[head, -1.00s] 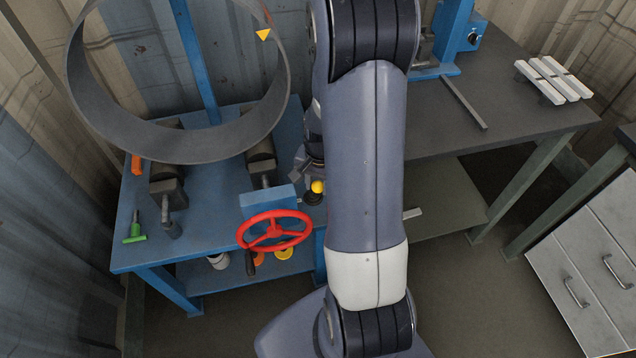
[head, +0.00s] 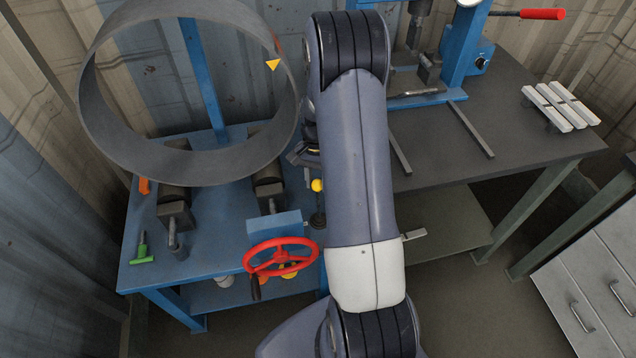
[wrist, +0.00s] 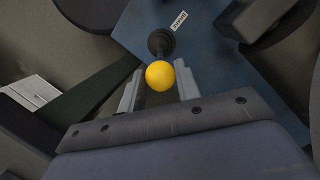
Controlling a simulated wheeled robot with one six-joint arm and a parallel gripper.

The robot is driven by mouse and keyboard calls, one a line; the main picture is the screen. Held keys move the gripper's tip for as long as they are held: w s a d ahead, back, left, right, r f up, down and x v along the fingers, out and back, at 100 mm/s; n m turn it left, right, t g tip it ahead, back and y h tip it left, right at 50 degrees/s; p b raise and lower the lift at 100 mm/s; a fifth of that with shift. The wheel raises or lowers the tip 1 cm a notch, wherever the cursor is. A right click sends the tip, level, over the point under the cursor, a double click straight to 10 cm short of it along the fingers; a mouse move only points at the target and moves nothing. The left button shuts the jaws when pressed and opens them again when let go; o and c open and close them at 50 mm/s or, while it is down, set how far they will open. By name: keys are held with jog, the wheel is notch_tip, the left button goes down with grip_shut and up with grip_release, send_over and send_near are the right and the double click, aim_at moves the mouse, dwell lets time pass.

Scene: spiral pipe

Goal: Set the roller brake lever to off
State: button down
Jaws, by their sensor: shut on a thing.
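The roller brake lever has a round yellow knob (head: 317,185) on a thin stem above a dark base. It stands at the right side of the blue roller bench (head: 222,212), beside my forearm. In the wrist view the yellow knob (wrist: 159,76) lies between the two grey fingers of my gripper (wrist: 160,84), which is shut on it. The dark round base shows beyond the knob, next to a small white label (wrist: 179,20) whose text I cannot read. In the head view my arm hides most of the gripper.
A red handwheel (head: 281,258) is close in front of the lever. A large grey ring (head: 187,165) stands on the rollers. A green T-handle (head: 142,252) is at the bench's left. A grey workbench (head: 520,145) with a blue press (head: 462,60) is to the right.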

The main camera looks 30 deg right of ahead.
jog(key=shift+w+f, duration=0.1)
jog(key=shift+w, duration=0.35)
jog(key=c, duration=1.1)
grip_release()
jog(key=shift+o, duration=0.2)
jog(key=v, duration=0.7)
jog(key=shift+r, duration=0.25)
jog(key=shift+c, duration=0.3)
